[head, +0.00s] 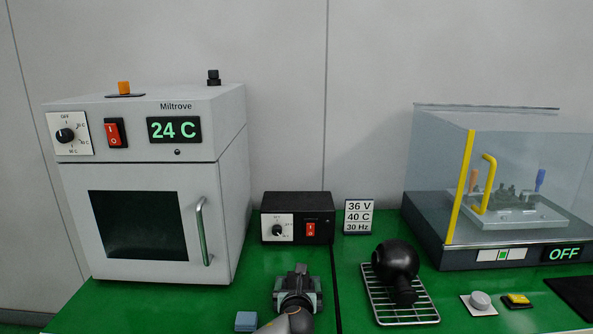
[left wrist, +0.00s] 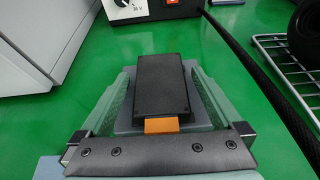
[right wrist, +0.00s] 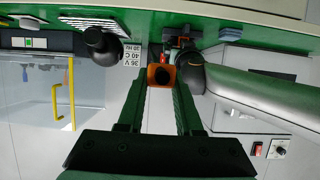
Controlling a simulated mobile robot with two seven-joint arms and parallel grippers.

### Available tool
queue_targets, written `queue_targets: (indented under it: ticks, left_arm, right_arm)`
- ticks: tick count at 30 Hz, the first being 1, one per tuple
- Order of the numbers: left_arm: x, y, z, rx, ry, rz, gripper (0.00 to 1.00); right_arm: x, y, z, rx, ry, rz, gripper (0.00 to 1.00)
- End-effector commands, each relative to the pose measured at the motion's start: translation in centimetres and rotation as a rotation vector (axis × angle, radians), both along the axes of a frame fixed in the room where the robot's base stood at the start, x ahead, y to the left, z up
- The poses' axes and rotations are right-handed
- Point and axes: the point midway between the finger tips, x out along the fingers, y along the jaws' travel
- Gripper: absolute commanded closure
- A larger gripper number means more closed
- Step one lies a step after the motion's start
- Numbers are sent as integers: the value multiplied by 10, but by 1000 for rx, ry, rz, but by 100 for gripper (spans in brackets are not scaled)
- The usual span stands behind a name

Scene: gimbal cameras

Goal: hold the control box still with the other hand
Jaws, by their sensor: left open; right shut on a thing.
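The black control box (head: 318,207), with a white dial plate and red switch, stands right of the oven; its lower front shows in the left wrist view (left wrist: 158,12). My left gripper (head: 298,275) is in front of it, apart from it. It is open, its fingers either side of a black slab (left wrist: 160,85) with an orange tab; I cannot tell whether they touch it. My right gripper (right wrist: 160,82) is out of the head view. In its upside-down wrist view it is shut on an orange piece (right wrist: 152,69) with a dark round centre, which hides what is behind.
The white oven (head: 150,180) stands left, the clear-lidded shaker (head: 480,245) right. A sign (head: 358,216) stands beside the control box. A wire rack (head: 385,305) holds a round black flask (head: 395,262). A blue block (head: 246,321) lies front left. A black cable runs past the slab.

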Motion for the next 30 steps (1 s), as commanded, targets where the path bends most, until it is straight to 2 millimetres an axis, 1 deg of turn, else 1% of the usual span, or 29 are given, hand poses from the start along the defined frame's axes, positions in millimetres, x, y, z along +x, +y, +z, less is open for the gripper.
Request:
queue_targets:
  ticks: [8,14,23,30]
  left_arm:
    - [-1,0,1,0,0,0,0]
    - [-11,0,4,-3,0,-1,0]
    - [-38,1,16,-1,-1,-2,0]
    - [-66,1,27,-1,0,-3,0]
  right_arm:
    - [-2,1,0,2,3,5,100]
    - [-2,1,0,2,3,5,100]
    - [-2,1,0,2,3,5,100]
    - [-2,1,0,2,3,5,100]
